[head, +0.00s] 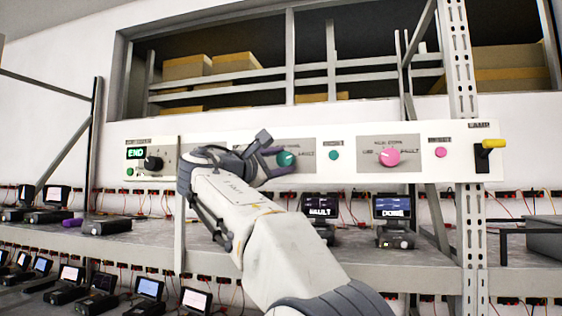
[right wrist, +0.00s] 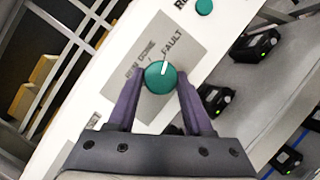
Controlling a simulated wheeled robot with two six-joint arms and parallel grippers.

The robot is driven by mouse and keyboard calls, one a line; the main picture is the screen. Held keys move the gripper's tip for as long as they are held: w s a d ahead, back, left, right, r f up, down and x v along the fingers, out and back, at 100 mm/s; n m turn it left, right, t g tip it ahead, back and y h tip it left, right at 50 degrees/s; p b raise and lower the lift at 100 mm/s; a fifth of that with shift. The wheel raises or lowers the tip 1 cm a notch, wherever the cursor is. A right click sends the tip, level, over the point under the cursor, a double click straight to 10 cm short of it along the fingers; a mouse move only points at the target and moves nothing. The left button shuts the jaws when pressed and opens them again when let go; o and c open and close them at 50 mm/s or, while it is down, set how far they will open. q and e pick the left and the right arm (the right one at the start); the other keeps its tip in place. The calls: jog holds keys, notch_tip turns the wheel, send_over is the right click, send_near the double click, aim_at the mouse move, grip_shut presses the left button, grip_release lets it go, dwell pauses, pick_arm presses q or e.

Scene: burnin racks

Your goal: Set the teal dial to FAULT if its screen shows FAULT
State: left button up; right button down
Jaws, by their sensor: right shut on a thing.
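The teal dial (head: 286,159) sits on the long white panel and also shows in the right wrist view (right wrist: 160,78). My right gripper (right wrist: 158,95) is shut on it, with one purple finger on each side; it also shows in the head view (head: 272,161). The dial's white mark points up in the wrist view, toward the near end of the FAULT label (right wrist: 174,45). A RUN/DONE label is to its left. Below the panel, a dark screen (head: 319,206) seems to read FAULT, partly hidden by my arm. My left gripper is not in view.
A pink dial (head: 389,157), a teal button (head: 333,155) and a pink button (head: 440,152) are right of the teal dial. A black dial (head: 153,163) is at left, a yellow-handled lever (head: 490,145) at far right. Another screen (head: 392,207) reads DONE. A rack post (head: 467,230) stands at right.

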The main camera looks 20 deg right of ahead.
jog(key=shift+c, duration=1.5)
grip_release()
jog(key=shift+s+a+f, duration=0.15)
jog(key=shift+s+a, duration=0.05)
jog(key=shift+a, duration=0.1)
jog(key=b+v, duration=0.3)
jog(key=v, duration=0.6)
jog(key=shift+s+a+b, duration=0.25)
jog(key=shift+a+b, duration=0.05)
jog(key=shift+b, duration=0.1)
